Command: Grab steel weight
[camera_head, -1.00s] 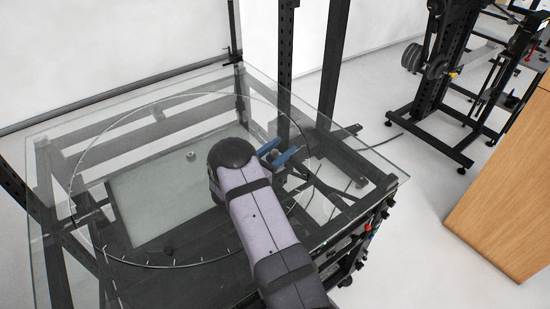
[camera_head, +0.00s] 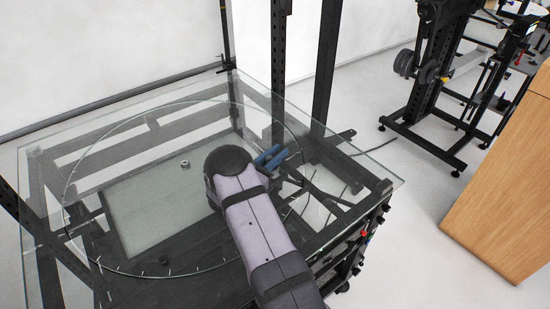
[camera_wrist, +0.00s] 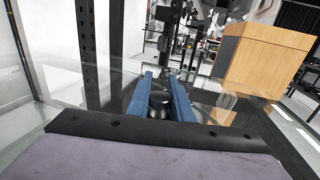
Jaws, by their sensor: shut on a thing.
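My gripper (camera_head: 271,157) has two blue fingers and sits low over the right part of the glass turntable (camera_head: 110,268). In the wrist view the fingers of my gripper (camera_wrist: 163,92) stand on either side of a short, shiny dark-grey cylinder, the steel weight (camera_wrist: 160,101), and are shut on it. In the head view the weight is hidden by my arm and fingers. I cannot tell whether it touches the glass.
A small metal nut-like piece (camera_head: 184,163) and a small dark knob (camera_head: 165,262) are on or under the glass. Black upright posts (camera_head: 328,60) rise behind the table. A wooden cabinet (camera_head: 500,190) and a black rack (camera_head: 436,70) stand to the right.

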